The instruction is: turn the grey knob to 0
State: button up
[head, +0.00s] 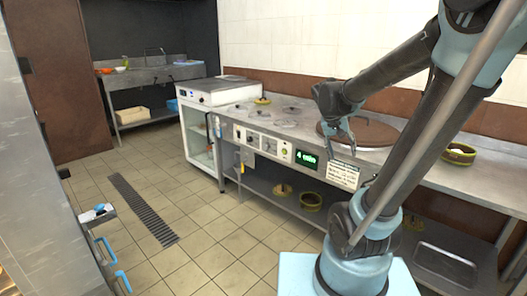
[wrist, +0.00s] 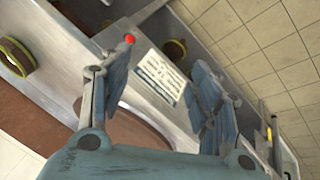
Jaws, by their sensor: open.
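The front panel (head: 262,143) of the steel counter carries several small round dials or knobs on pale plates. One dial (head: 269,145) looks greyish, and the rightmost one (head: 286,152) sits on a yellowish plate. They are too small to tell which is the grey knob or where it points. My gripper (head: 344,142) is open and empty, right of the dials, over the counter's front part near the round brown lid. In the wrist view its fingers (wrist: 164,62) stand apart with a white printed label (wrist: 160,78) seen between them. No grey knob is clear there.
A green-lit display (head: 307,158) and the label sit right of the dials. A round brown lid (head: 365,132) lies on the counter. Yellow-rimmed pots (head: 311,201) stand on the lower shelf. A red spot (wrist: 129,39) shows at the left fingertip. Tiled floor in front is clear.

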jog(key=w+a+r+m+t+h, duration=0.1)
jog(key=w+a, duration=0.2)
jog(key=w, duration=0.5)
jog(key=w+a+t+h, duration=0.1)
jog(key=w+a+h, duration=0.15)
jog(key=w, duration=0.45)
jog(key=w+a+f+m+t+h, duration=0.15)
jog(key=w+a+f, duration=0.25)
jog(key=w+a, duration=0.9)
jog(key=w+a+f+m+t+h, duration=0.1)
jog(key=w+a+f+t, duration=0.1)
jog(key=w+a+f, duration=0.3)
jog(key=w+a+f+m+t, duration=0.1)
jog(key=w+a+f+t, duration=0.15)
jog(key=a, duration=0.45)
jog(key=m+t, duration=0.1)
jog(key=t, duration=0.2)
send_near(265, 147)
jog(key=shift+h, duration=0.4)
jog(key=x, duration=0.8)
jog(key=shift+w+f, duration=0.3)
jog(key=shift+w, duration=0.05)
jog(key=c, duration=1.1)
